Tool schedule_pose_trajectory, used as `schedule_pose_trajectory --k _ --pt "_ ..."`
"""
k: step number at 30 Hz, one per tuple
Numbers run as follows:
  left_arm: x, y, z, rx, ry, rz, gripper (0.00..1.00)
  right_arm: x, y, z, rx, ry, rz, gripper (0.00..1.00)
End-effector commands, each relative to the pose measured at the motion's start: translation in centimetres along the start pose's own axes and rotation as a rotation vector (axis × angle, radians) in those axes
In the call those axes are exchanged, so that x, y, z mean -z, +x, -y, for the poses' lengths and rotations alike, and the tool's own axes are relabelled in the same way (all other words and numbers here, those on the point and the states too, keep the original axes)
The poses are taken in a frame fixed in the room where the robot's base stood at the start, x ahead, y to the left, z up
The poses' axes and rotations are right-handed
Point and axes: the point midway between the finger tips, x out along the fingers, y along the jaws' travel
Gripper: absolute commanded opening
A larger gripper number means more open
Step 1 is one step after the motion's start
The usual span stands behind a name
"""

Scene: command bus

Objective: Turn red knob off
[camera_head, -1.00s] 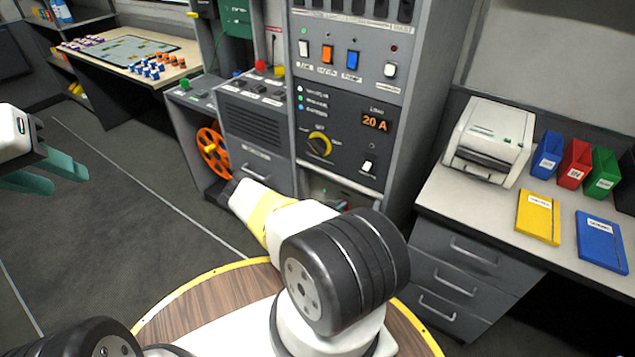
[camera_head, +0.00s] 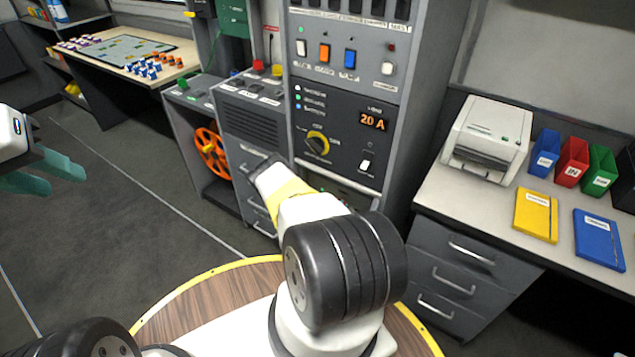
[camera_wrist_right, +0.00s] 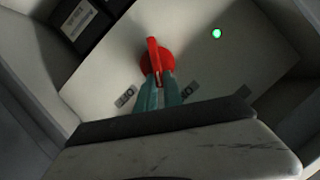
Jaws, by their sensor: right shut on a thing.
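The red knob (camera_wrist_right: 153,53) is in the right wrist view, round with a raised bar handle, on a pale panel (camera_wrist_right: 195,65). The bar points almost straight up in that view. My right gripper (camera_wrist_right: 158,84) has its two teal fingers closed on the lower part of the bar. In the head view my right arm hides this knob and the right gripper. My left gripper (camera_head: 45,172) is at the left edge of the head view, its teal fingers apart and empty, over the floor.
A green light (camera_wrist_right: 216,34) glows beside the knob, and small labels (camera_wrist_right: 125,96) sit below it. The grey rack (camera_head: 340,105) carries switches, a yellow-ringed dial (camera_head: 317,145) and a "20 A" display (camera_head: 374,121). A desk with a printer (camera_head: 486,140) stands right.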

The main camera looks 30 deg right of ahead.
Motion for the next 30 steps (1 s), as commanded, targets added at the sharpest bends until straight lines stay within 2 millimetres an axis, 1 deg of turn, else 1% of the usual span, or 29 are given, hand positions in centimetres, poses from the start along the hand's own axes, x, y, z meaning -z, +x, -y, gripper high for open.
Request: schedule_pose_trajectory --k 4,18,24,30 --pt "0.0 0.0 0.0 0.000 0.000 0.000 0.36 0.1 0.1 -0.7 0.051 0.134 -0.003 0.00" --pt "0.0 0.0 0.0 0.000 0.000 0.000 0.36 -0.4 0.2 -2.0 0.220 0.535 -0.004 0.00" --pt "0.0 0.0 0.0 0.000 0.000 0.000 0.36 -0.7 0.3 -2.3 0.278 0.671 -0.004 0.00" --pt "0.0 0.0 0.0 0.000 0.000 0.000 0.36 -0.9 0.4 -2.5 0.318 0.763 -0.003 0.00"
